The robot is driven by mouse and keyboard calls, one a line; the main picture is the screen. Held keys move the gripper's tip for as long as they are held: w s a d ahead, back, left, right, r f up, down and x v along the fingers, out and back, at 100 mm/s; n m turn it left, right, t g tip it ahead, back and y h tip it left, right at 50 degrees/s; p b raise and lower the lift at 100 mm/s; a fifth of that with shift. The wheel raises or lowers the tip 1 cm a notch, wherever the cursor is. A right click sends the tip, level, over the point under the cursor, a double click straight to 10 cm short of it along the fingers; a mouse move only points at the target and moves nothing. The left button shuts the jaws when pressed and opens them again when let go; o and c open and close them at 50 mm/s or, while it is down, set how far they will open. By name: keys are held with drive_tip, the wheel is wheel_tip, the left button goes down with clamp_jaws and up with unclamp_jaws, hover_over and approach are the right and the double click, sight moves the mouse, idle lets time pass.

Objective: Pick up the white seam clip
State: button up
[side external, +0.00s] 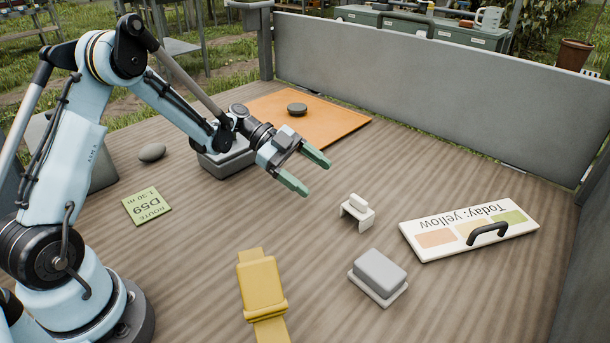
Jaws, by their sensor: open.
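The white seam clip (357,211) stands on the wooden table, right of the middle in the side external view. It looks like a small bracket with a raised block on top and legs below. My gripper (310,174) has two green fingers, spread apart with nothing between them. It is in the air above the table, up and to the left of the clip, and does not touch it.
A grey block on a base (379,275) and a yellow strap-like piece (262,290) lie in front of the clip. A sign board with a black handle (430,253) lies to its right. An orange mat (338,127) and a grey wall (430,85) are behind. A green card (147,206) lies left.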

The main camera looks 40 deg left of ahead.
sight(350, 202)
drive_tip(key=x, duration=0.4)
drive_tip(key=shift+w+d+f, duration=0.1)
drive_tip(key=shift+d+f, duration=0.05)
drive_tip(key=shift+d, duration=0.25)
drive_tip(key=shift+r+x, duration=0.1)
drive_tip(key=shift+x, duration=1.25)
drive_tip(key=shift+r+x, duration=0.15)
drive_tip(key=shift+x, duration=1.25)
drive_tip(key=shift+d, duration=0.1)
drive_tip(key=c, duration=1.2)
